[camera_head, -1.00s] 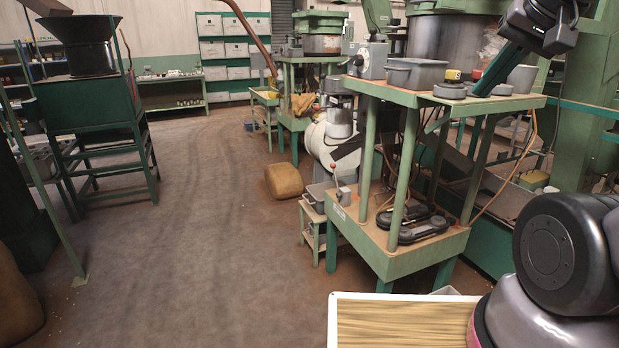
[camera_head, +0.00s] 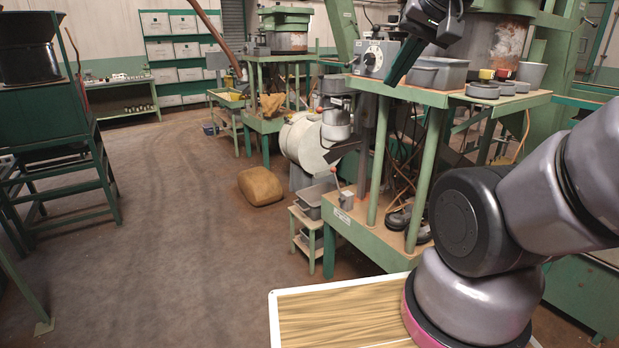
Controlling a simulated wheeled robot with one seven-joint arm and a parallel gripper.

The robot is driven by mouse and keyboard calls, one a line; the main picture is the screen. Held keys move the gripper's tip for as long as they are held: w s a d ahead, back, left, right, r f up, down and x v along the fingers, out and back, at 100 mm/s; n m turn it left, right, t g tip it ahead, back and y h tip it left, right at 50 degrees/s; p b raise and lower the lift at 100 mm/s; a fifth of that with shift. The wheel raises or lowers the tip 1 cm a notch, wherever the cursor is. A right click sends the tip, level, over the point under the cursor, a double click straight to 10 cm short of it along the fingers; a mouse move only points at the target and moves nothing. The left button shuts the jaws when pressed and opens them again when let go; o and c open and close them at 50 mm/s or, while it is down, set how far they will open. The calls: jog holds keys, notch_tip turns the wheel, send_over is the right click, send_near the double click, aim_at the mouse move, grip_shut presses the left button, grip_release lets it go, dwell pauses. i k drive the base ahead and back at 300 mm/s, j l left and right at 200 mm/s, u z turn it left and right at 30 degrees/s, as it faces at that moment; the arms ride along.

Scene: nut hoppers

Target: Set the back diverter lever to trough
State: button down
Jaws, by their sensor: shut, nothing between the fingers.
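My gripper (camera_head: 394,80) hangs at the top centre-right, a dark slim shape pointing down and left. In the picture its tip overlaps the front green stand near a grey dial box (camera_head: 374,58); it looks shut and empty. A machine with a steel bowl (camera_head: 286,41) stands farther back. No trough is clearly identifiable.
The front green stand (camera_head: 345,232) fills the centre right, with a grey bin (camera_head: 438,73) on top. A small stool (camera_head: 303,218) and a brown sack (camera_head: 260,187) border the open floor at left. A dark hopper (camera_head: 28,47) stands far left. My arm covers the lower right.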

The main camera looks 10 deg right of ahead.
aim_at(342, 199)
jog(key=i+j, duration=0.15)
jog(key=i, duration=0.45)
jog(key=i+j+u, duration=0.1)
jog(key=i, duration=0.5)
jog(key=i+l, duration=0.15)
jog(key=i+u, duration=0.05)
jog(key=i, duration=0.05)
